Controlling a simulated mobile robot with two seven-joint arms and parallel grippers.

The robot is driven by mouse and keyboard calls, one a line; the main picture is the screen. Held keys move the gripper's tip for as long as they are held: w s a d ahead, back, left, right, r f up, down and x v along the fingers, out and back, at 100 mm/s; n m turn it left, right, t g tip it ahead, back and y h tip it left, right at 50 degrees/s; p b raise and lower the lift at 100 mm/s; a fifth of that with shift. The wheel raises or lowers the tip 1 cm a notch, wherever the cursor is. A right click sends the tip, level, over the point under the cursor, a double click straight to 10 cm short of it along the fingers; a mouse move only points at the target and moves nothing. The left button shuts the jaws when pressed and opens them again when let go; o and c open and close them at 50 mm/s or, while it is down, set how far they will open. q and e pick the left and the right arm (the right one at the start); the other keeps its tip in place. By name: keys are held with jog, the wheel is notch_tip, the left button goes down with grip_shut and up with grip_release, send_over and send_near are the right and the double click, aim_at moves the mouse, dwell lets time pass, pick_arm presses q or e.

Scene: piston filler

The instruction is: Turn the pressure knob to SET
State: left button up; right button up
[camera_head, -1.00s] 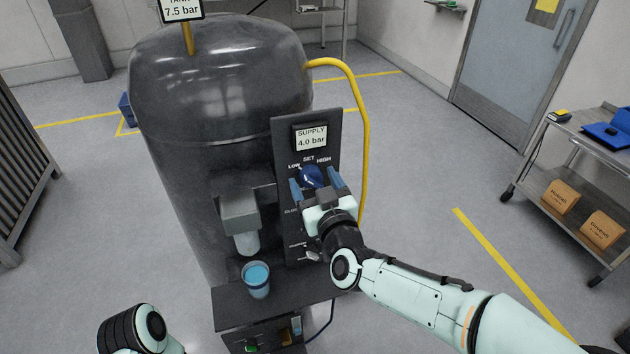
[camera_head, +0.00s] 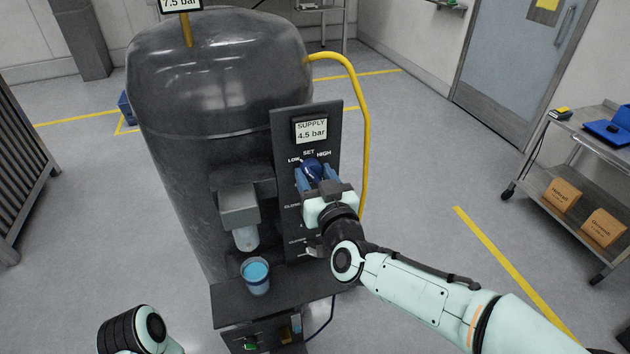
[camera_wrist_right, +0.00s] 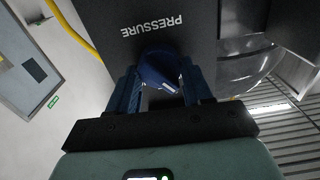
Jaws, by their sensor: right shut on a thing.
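The blue pressure knob (camera_head: 312,168) sits on the dark panel (camera_head: 290,125) below the LOW, SET and HIGH labels. It also shows in the right wrist view (camera_wrist_right: 163,68), near the word PRESSURE, with a small pale mark on it. My right gripper (camera_head: 316,178) is shut on the knob, one blue finger on each side; the fingers also show in the right wrist view (camera_wrist_right: 163,90). The supply display (camera_head: 311,130) above reads 4.5 bar. The knob's pointer is too small to read against the labels. Of my left arm only a link shows at the bottom left; its gripper is out of view.
A dark tank (camera_head: 220,85) stands behind the panel, with a yellow hose (camera_head: 365,120) curving down at its right. A blue cup (camera_head: 256,277) stands on the shelf under the nozzle (camera_head: 240,210). A cart (camera_head: 590,160) stands at the right. The floor between is clear.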

jog(key=m+b, duration=0.3)
jog(key=m, duration=0.1)
jog(key=shift+d+m, duration=0.1)
jog(key=shift+m, duration=0.3)
jog(key=shift+m+b, duration=0.7)
jog(key=shift+m, duration=0.4)
jog(key=o, duration=1)
jog(key=shift+o, duration=0.2)
jog(key=v, duration=1.3)
jog(key=shift+s+b, duration=0.15)
jog(key=shift+b, duration=0.2)
